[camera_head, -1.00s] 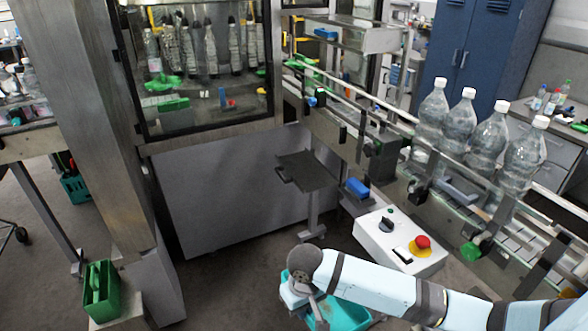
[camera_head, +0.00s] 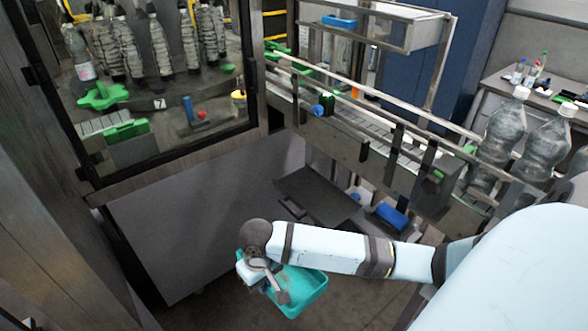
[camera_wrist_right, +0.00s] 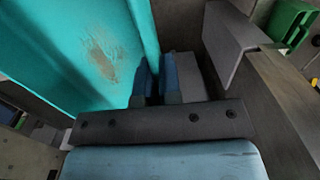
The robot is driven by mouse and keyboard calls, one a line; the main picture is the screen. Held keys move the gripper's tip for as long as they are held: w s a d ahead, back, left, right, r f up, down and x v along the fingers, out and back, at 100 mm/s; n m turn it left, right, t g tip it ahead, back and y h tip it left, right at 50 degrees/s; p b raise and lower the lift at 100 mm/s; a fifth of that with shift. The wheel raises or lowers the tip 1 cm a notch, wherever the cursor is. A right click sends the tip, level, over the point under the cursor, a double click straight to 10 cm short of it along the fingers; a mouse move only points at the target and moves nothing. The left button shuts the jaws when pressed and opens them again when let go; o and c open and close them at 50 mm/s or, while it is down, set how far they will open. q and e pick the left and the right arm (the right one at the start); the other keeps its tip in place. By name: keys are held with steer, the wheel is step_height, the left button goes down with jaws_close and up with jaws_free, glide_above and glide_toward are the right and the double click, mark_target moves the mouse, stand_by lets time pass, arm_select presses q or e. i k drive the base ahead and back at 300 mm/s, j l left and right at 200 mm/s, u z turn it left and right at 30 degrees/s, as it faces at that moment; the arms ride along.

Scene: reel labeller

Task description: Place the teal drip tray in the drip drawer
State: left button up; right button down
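The teal drip tray (camera_head: 308,284) hangs from my right gripper (camera_head: 268,284) in the head view, above the floor and in front of the machine. In the wrist view, the tray's wall (camera_wrist_right: 60,45) runs up between the two blue fingers (camera_wrist_right: 157,78), which are shut on it. A brown stain shows on the tray's surface. A dark flat drawer (camera_head: 322,188), apparently the drip drawer, sticks out from the machine's lower panel with a handle at its front. It lies above and beyond the tray in the picture, apart from it. My left gripper is not in view.
The machine's grey lower panel (camera_head: 205,222) stands left of the drawer. A conveyor (camera_head: 380,150) with clear bottles (camera_head: 503,128) runs along the right. A blue object (camera_head: 391,217) sits right of the drawer. A green container (camera_wrist_right: 290,22) shows in the wrist view.

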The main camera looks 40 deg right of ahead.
mark_target(321, 200)
steer(key=i+z, duration=0.35)
steer(key=i+j+z, duration=0.25)
steer(key=i+z, duration=0.15)
steer(key=i, duration=0.1)
